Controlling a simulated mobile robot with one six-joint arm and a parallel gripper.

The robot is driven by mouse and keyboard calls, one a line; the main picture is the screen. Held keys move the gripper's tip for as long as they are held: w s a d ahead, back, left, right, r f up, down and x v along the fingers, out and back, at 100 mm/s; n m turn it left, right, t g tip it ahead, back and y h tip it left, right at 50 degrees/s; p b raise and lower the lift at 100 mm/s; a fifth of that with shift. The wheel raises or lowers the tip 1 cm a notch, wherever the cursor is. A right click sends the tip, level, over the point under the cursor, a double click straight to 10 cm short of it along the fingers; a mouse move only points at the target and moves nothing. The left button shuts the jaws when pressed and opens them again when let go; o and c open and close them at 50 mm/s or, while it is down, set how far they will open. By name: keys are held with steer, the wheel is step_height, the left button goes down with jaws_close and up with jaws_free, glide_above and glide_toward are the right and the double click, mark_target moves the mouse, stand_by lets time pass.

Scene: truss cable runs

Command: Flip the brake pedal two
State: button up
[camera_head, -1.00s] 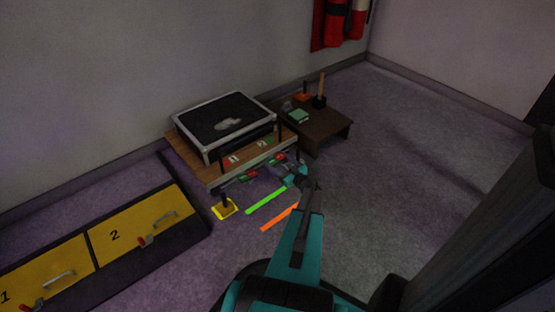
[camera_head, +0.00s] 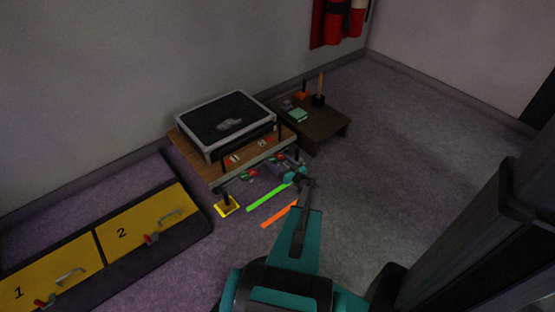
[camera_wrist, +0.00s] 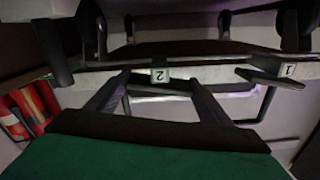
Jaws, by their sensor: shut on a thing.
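A low wooden bench (camera_head: 196,166) stands by the wall, with markings 1 (camera_head: 233,158) and 2 (camera_head: 264,142) on reddish patches along its front. Small red and green parts show below that edge. My gripper (camera_head: 293,175) is at the bench's front right. In the wrist view, my gripper (camera_wrist: 160,82) has its dark fingers on either side of brake pedal two (camera_wrist: 160,75), which bears a white 2 label, and is shut on it. Brake pedal one (camera_wrist: 275,77), labelled 1, is to the right, clear of the fingers. The exact contact is hard to see.
A black, silver-edged case (camera_head: 228,122) lies on the bench. A dark low table (camera_head: 325,130) with small objects is behind right. Yellow panels with handles (camera_head: 130,235) lie at left. Green (camera_head: 268,196) and orange (camera_head: 280,214) strips mark the floor. Open floor lies right.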

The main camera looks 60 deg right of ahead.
steer(key=shift+s, duration=0.1)
steer(key=o, duration=1.1)
steer(key=shift+c, duration=0.2)
steer(key=p+v, duration=0.3)
steer(key=v, duration=1)
steer(key=shift+s+a, duration=0.25)
steer(key=shift+s, duration=0.1)
